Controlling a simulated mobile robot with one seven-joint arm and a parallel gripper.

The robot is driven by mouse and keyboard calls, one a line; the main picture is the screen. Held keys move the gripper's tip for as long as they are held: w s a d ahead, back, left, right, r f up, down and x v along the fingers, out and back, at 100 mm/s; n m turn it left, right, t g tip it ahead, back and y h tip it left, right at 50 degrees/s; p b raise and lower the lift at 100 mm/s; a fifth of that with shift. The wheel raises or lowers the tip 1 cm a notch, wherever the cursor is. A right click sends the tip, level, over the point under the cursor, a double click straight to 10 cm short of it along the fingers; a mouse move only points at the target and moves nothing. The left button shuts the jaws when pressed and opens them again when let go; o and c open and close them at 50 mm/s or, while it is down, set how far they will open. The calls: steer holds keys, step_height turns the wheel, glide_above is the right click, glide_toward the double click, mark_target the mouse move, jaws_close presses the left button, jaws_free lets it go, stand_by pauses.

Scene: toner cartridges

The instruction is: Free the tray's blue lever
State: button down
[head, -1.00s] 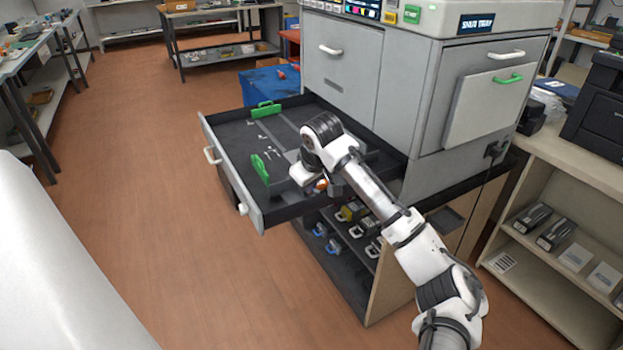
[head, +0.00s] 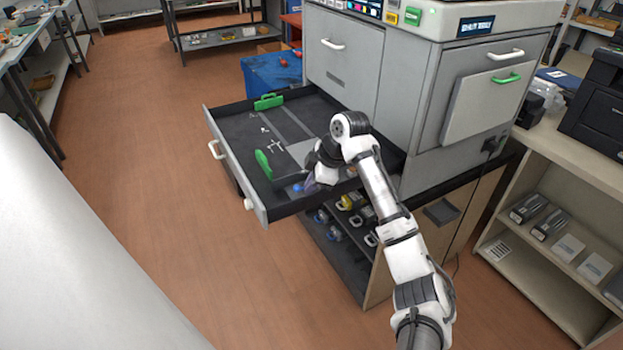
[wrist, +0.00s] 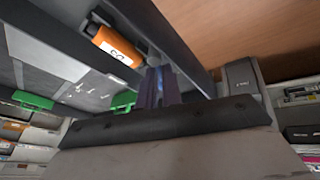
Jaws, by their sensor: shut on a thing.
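The tray (head: 228,160) is a dark open drawer with a pale front panel, pulled out of the grey machine. My gripper (head: 307,185) is low at its near right corner. The blue lever (head: 297,188) shows as a small blue patch beside my fingertips. In the wrist view, my gripper (wrist: 160,88) is shut, with a little blue between the dark fingers, close to the tray wall. The fingers hide most of the lever, and its exact position cannot be told.
Two green handles stand in the tray, one at the back (head: 268,101) and one nearer (head: 263,164). An orange-labelled cylinder (wrist: 117,48) lies near my fingers in the wrist view. Shelves with cartridges (head: 350,202) are below. Floor left of the tray is clear.

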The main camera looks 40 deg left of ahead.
steer(key=shift+d+n+g, duration=0.15)
steer(key=shift+n+g, duration=0.35)
steer(key=shift+n, duration=0.5)
steer(key=shift+s, duration=0.1)
steer(key=c, duration=1.6)
jaws_free()
steer(key=shift+f, duration=0.1)
steer(key=shift+o, duration=0.2)
